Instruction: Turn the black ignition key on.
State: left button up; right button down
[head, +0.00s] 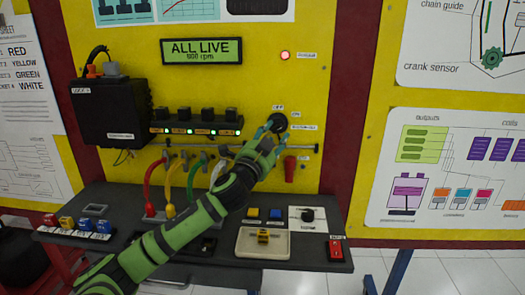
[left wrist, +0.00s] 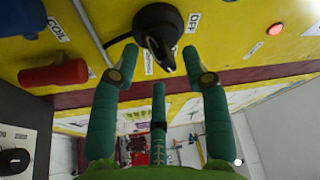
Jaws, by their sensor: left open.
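The black ignition key sits in a round black switch (head: 278,121) on the yellow panel, with small labels around it. In the left wrist view the switch and key (left wrist: 158,28) are at top centre, with an OFF label beside them. My left gripper (head: 268,130) is at the switch, its arm reaching up from the lower left. In the left wrist view its green fingers (left wrist: 160,54) are spread apart, one on each side of the key's tip. I cannot tell whether either finger touches it. My right gripper is out of view.
A green display (head: 201,51) reads ALL LIVE above a row of black coils with green lights. Coloured cables hang below. A red cylinder (head: 290,170) hangs just under the switch. A dark bench (head: 120,200) with a tray (head: 240,243) and knob stands below.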

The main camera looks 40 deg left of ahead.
pick_arm(q)
jog(key=v, duration=1)
jog(key=shift+s, duration=0.35)
